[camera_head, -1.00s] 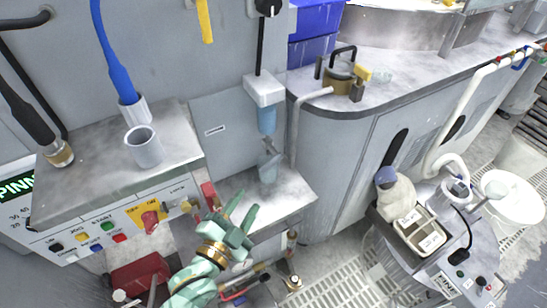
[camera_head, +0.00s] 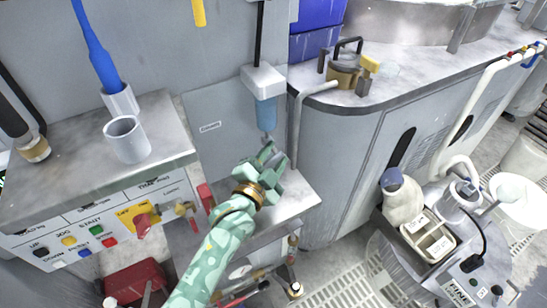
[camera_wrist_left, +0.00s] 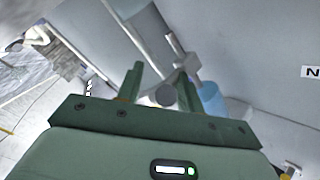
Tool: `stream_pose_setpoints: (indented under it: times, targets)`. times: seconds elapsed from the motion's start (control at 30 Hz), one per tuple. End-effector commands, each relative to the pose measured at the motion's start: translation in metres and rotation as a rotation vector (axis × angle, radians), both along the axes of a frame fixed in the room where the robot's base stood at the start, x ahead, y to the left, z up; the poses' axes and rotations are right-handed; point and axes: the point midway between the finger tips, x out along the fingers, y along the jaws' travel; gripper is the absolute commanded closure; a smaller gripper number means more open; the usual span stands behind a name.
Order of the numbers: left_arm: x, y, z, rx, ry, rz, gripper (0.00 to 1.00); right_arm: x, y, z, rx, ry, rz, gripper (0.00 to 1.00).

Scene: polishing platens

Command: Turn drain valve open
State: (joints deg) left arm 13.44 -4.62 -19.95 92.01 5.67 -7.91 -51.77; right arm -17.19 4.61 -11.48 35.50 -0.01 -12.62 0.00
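A white filter head (camera_head: 263,82) with a translucent blue bowl (camera_head: 266,113) hangs on the grey wall. My left gripper (camera_head: 272,157) is just below the bowl, over the small grey ledge, and hides the grey fitting there in the head view. In the left wrist view the two green fingers of my left gripper (camera_wrist_left: 158,82) stand apart. A grey round-ended part (camera_wrist_left: 163,96) shows between them, and the blue bowl (camera_wrist_left: 211,98) is just right of the right finger. I cannot tell whether the fingers touch the grey part, or whether it is the drain valve. My right gripper is not in view.
A control panel (camera_head: 105,225) with coloured buttons and a red knob is at the left, a grey cup (camera_head: 127,139) on top. A bent grey pipe (camera_head: 297,125) runs close right of my gripper. A red box (camera_head: 135,283) is below the panel.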

Motion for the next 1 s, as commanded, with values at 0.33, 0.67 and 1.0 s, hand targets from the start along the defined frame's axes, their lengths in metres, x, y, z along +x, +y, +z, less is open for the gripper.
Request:
stream_pose_setpoints:
  times: [0.33, 0.67, 1.0]
  targets:
    - [0.000, 0.000, 0.000, 0.000, 0.000, 0.000, 1.00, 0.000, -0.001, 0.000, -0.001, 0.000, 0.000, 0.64]
    - [0.002, -0.004, -0.011, -0.217, -0.138, 0.000, 1.00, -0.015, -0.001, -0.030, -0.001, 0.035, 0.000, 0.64]
    - [0.002, -0.005, -0.003, -0.310, -0.206, -0.001, 1.00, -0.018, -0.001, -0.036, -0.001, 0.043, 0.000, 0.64]
